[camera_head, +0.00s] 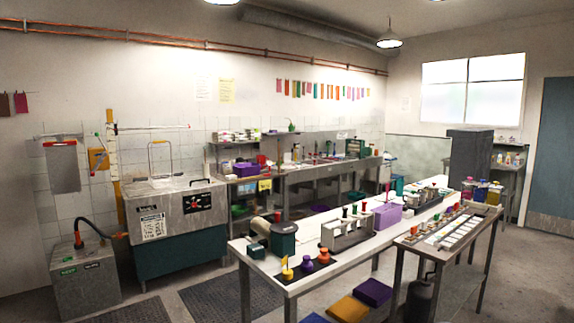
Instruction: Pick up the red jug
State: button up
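A small red object (262,160) stands on the back bench, just right of a purple bin (245,169). It may be the red jug, but it is too small here for me to make out a handle or spout. No other clear red jug shows in the head view. My gripper is not in view.
A long white-topped table (333,268) with bottles and racks crosses the foreground, with a metal side table (412,241) at its right. A grey vat unit (175,215) stands at the left. Dark floor mats (228,300) lie between the vat and the table.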

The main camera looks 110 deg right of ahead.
aim_at(261, 159)
jog(key=z, duration=3.6)
jog(key=i+j+u, duration=0.1)
jog(key=i+u, duration=0.2)
jog(key=i, duration=0.35)
jog(key=i+u, duration=0.35)
jog(key=i, duration=0.25)
jog(key=i+l+u, duration=0.3)
jog(key=i, duration=0.35)
jog(key=i+j, duration=0.15)
jog(key=i, duration=0.85)
jog(key=i+j, duration=0.15)
jog(key=i, duration=0.8)
jog(key=i+l+z, duration=0.15)
jog(key=i+z, duration=0.25)
jog(key=i+l+z, duration=0.1)
jog(key=i+z, duration=0.15)
jog(key=z, duration=0.15)
jog(key=i+z, duration=0.4)
jog(key=i+j+z, duration=0.15)
jog(key=z, duration=0.25)
jog(key=i+j+z, duration=0.25)
jog(key=i+z, duration=0.15)
jog(key=i+l, duration=0.15)
jog(key=i, duration=0.85)
jog(key=i+l+z, duration=0.1)
jog(key=i, duration=0.9)
